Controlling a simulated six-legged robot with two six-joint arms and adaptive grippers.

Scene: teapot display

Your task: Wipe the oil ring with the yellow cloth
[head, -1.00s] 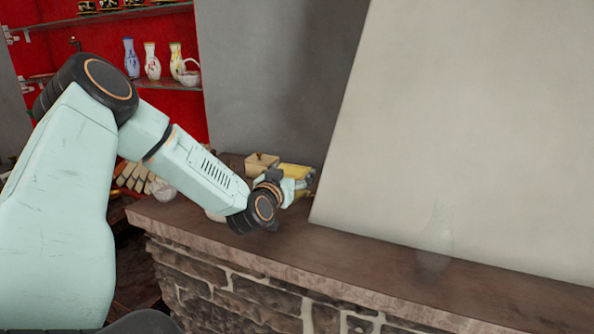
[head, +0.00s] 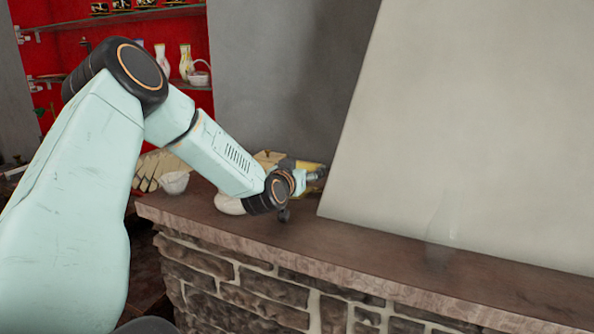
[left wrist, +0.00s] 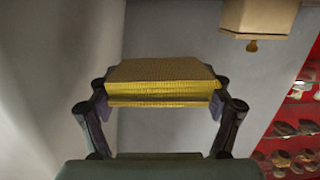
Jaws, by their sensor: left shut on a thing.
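The yellow cloth (left wrist: 162,72) is a folded, thick block with a ribbed edge, held between the two fingers of my left gripper (left wrist: 158,98) in the left wrist view. In the head view my left gripper (head: 312,178) is over the far part of the stone mantel, beside the sloping pale hood, and only a little yellow shows around it. The gripper is shut on the cloth. I cannot make out the oil ring in either view. Whether the cloth touches the mantel cannot be told. My right gripper is not in view.
A wooden box with a knob (left wrist: 262,18) is close by, partly behind my gripper in the head view. A white bowl (head: 229,204) is under my forearm. A clear glass vessel (head: 442,225) stands on the mantel (head: 350,240) at right. Red shelves hold vases (head: 186,60).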

